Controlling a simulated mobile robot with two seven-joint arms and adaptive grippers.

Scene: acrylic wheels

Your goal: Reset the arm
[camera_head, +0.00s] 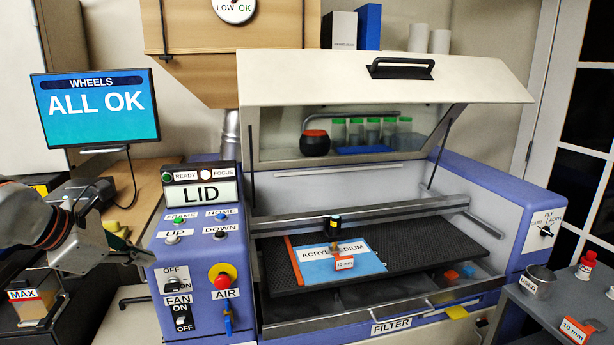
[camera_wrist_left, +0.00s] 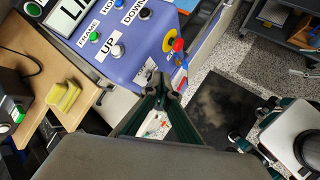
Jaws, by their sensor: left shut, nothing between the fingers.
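My left arm comes in from the left in the head view, and its gripper (camera_head: 138,256) is beside the left end of the blue machine's control panel (camera_head: 196,258). In the left wrist view the gripper's fingers (camera_wrist_left: 161,88) are shut with nothing between them, in front of the panel with its UP and DOWN buttons. I cannot tell whether the fingertips touch the panel.
The machine's lid (camera_head: 385,82) is raised. A blue acrylic sheet (camera_head: 365,262) lies on the black bed (camera_head: 440,245). A monitor (camera_head: 96,106) reads "WHEELS ALL OK". A wooden desk (camera_head: 148,195) is behind my left arm. A grey side table (camera_head: 540,315) stands at right.

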